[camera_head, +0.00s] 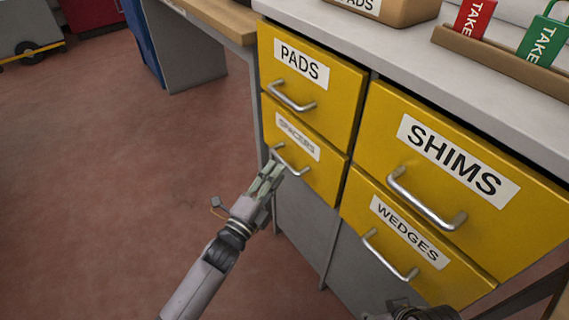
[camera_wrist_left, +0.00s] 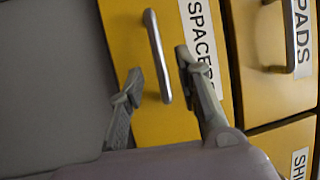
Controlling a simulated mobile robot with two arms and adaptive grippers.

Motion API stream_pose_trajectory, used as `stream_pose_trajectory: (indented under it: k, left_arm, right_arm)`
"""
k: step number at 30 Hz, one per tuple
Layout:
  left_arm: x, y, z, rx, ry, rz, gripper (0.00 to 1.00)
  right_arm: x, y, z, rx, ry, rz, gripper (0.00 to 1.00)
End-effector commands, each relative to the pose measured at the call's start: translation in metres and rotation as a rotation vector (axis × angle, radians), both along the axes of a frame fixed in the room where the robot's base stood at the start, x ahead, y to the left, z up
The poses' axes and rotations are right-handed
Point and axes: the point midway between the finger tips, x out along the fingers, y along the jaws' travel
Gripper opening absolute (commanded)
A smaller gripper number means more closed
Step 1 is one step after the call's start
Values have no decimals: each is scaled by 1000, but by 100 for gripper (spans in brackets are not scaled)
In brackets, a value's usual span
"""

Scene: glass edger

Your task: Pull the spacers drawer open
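The spacers drawer (camera_head: 322,178) is a small yellow drawer with a white SPACERS label and a silver bar handle (camera_head: 290,163). It looks shut, under the PADS drawer. My left gripper (camera_head: 270,172) is at this handle, coming from the lower left. In the left wrist view my left gripper (camera_wrist_left: 158,66) is open. Its two fingers stand on either side of the handle (camera_wrist_left: 157,50), with gaps visible beside the bar. I cannot tell how deep the handle sits between them. My right gripper's fingers do not show; a dark part of mine is at the bottom edge of the head view.
The PADS (camera_head: 335,92), SHIMS (camera_head: 400,180) and WEDGES (camera_head: 425,280) drawers look shut, each with a protruding handle. The grey worktop (camera_head: 420,55) above holds a cardboard box and a tray of red and green tags. Red floor to the left is clear.

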Motion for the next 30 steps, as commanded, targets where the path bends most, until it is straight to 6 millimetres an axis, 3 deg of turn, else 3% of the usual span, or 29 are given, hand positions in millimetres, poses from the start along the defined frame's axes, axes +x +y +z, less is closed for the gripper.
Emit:
stream_pose_trajectory:
  k: [3, 9, 20, 30]
  left_arm:
    - [20, -12, 4, -1, -2, 0, 32]
    - [38, -23, 7, 0, 0, 1, 32]
    - [43, -26, 9, 0, 2, 1, 32]
    - [43, -25, 9, 0, 2, 1, 10]
  right_arm:
    - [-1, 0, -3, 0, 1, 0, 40]
    - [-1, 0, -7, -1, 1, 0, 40]
    - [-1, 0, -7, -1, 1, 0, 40]
    - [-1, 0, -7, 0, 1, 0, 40]
